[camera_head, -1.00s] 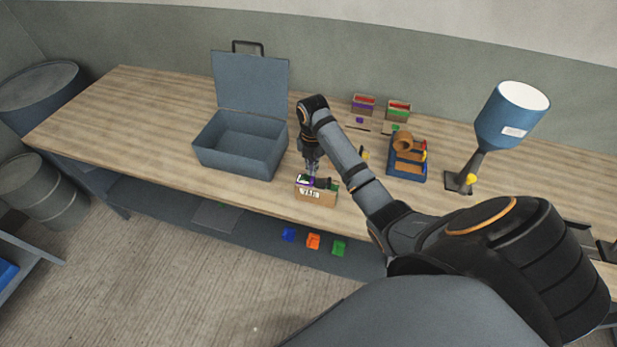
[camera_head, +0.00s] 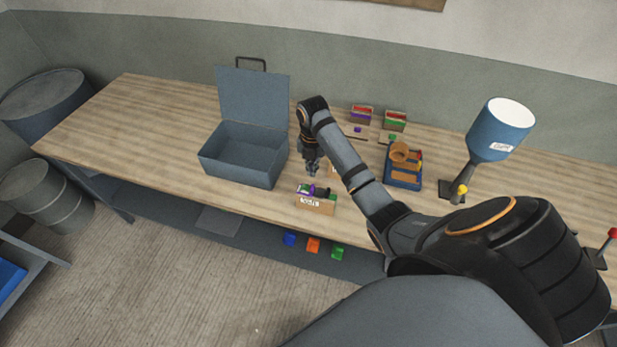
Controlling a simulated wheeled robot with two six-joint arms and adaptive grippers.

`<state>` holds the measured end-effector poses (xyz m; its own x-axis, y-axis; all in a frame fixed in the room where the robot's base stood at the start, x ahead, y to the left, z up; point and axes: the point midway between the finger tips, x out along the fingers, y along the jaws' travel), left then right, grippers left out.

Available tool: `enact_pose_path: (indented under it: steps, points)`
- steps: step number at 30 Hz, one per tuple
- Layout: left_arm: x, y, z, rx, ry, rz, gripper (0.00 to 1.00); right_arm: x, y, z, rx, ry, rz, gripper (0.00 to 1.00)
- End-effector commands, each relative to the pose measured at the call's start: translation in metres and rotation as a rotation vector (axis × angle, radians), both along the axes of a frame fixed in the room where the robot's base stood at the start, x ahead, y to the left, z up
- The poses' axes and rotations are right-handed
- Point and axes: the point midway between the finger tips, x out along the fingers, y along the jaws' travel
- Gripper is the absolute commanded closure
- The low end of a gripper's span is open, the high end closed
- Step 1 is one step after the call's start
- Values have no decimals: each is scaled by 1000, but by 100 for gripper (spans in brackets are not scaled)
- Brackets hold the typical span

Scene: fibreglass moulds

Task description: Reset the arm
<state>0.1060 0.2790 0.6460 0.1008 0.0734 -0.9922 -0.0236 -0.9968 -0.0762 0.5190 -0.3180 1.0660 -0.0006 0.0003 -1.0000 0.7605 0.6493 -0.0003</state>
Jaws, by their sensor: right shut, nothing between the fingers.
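My right arm reaches in from the lower right over the wooden workbench (camera_head: 150,150). My right gripper (camera_head: 313,172) points down, shut and empty. In the picture it is just above a small cardboard box (camera_head: 316,205), apart from it. The box stands near the bench's front edge, carries a white label and holds purple, green and dark items. My left arm and left gripper are not in view.
An open blue-grey case (camera_head: 240,160) stands left of the gripper. Behind are two small bins (camera_head: 395,121) and a blue rack (camera_head: 403,182) with brown rolls. The bench's left part is clear.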

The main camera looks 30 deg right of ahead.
Motion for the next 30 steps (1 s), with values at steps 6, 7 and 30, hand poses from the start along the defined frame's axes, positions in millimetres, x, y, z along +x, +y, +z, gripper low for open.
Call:
enact_pose_path:
  steps: [6,7,30]
  points:
    - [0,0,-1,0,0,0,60,0,0,16,1,-1,0,100]
    - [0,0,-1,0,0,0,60,0,0,16,0,0,0,100]
    - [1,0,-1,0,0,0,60,-76,39,-28,-6,-119,-751,100]
